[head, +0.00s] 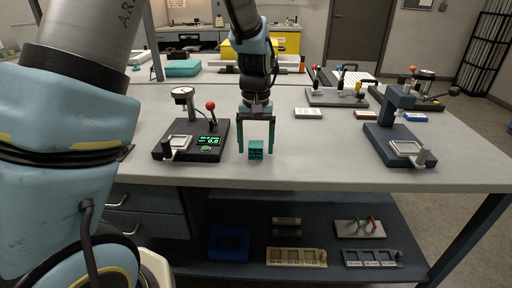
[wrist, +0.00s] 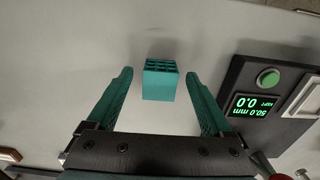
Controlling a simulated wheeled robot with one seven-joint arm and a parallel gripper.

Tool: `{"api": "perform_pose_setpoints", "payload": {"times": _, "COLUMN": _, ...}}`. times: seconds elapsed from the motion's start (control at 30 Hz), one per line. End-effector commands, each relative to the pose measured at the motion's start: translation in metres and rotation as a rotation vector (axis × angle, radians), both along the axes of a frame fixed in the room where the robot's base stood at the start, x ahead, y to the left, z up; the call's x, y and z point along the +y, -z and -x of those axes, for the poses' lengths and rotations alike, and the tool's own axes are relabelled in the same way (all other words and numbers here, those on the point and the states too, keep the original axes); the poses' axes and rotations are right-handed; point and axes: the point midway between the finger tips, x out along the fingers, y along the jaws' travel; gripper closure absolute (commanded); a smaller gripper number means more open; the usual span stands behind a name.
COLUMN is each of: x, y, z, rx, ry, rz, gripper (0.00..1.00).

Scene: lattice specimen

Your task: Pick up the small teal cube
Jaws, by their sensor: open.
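A small teal lattice cube (head: 256,149) sits on the grey workbench top (head: 320,160) near its front edge. My gripper (head: 256,151) points down at the bench with its two teal fingers open, one on each side of the cube. In the wrist view the cube (wrist: 160,80) shows its open lattice cells at one face, and it lies between and slightly beyond the fingertips of my gripper (wrist: 160,75). Gaps show on both sides of the cube, so neither finger touches it.
A dark gauge device (head: 192,138) with a green display stands just left of the cube; its display (wrist: 257,106) is at right in the wrist view. Another dark press (head: 395,135) stands at right. A white label block (head: 308,113) lies behind. Trays (head: 297,257) rest on the lower shelf.

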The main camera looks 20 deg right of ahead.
Motion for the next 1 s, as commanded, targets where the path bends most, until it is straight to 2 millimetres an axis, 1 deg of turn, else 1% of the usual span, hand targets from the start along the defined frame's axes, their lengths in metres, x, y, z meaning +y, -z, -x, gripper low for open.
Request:
{"api": "perform_pose_setpoints", "payload": {"times": 0.1, "x": 0.0003, "y": 0.0075, "z": 0.0, "rx": 0.0, "ry": 0.001, "rz": 0.0, "gripper": 0.15}}
{"api": "perform_pose_setpoints", "payload": {"times": 0.33, "x": 0.0, "y": 0.0086, "z": -0.0002, "rx": -0.002, "ry": 0.001, "rz": 0.001, "gripper": 0.16}}
{"api": "perform_pose_setpoints", "payload": {"times": 1.0, "x": 0.0, "y": 0.0081, "z": -0.0003, "rx": -0.002, "ry": 0.001, "rz": 0.001, "gripper": 0.92}}
